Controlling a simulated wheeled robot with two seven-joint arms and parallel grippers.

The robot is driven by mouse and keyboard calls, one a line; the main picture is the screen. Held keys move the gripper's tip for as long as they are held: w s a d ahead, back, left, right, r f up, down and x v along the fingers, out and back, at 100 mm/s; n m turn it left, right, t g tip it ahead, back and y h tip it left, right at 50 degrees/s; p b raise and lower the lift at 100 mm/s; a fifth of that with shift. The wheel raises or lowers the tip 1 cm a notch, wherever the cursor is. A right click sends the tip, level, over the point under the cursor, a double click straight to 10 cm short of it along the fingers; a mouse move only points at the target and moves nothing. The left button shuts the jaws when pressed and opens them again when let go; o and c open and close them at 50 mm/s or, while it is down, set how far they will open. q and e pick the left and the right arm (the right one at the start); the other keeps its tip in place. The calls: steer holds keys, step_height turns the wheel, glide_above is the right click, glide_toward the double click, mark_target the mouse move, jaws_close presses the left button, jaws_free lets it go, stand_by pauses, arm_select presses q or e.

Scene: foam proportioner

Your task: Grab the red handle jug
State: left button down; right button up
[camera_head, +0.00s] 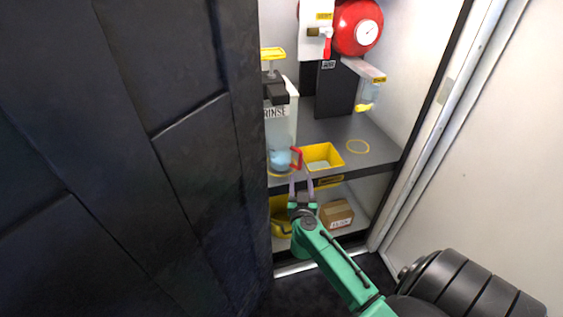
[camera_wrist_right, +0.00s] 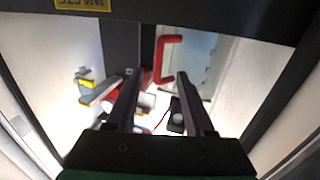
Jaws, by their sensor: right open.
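The jug (camera_head: 280,160) is pale blue and see-through, with a red handle (camera_head: 296,157) on its right side. It stands at the front left of the grey shelf, under the rinse tank. My right gripper (camera_head: 301,182) is just in front of the shelf edge, below the handle in the picture. In the right wrist view, the red handle (camera_wrist_right: 167,58) shows at the open fingertips (camera_wrist_right: 158,74), partly behind the left finger. I cannot tell whether the fingers touch it. The left gripper does not show.
The rinse tank (camera_head: 284,115) stands behind. A cardboard box (camera_head: 337,214) is on the lower shelf. A dark panel (camera_head: 130,150) fills the left.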

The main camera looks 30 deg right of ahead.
mark_target(300, 163)
steer(key=b+x, duration=0.2)
steer(key=x, duration=0.4)
steer(key=shift+w+d, duration=0.15)
steer(key=shift+d, duration=0.1)
steer(key=shift+w+r, duration=0.1)
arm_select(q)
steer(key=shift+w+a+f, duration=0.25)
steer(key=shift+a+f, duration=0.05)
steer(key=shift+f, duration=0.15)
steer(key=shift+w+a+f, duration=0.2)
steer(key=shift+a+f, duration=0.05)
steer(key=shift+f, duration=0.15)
arm_select(e)
jaws_close()
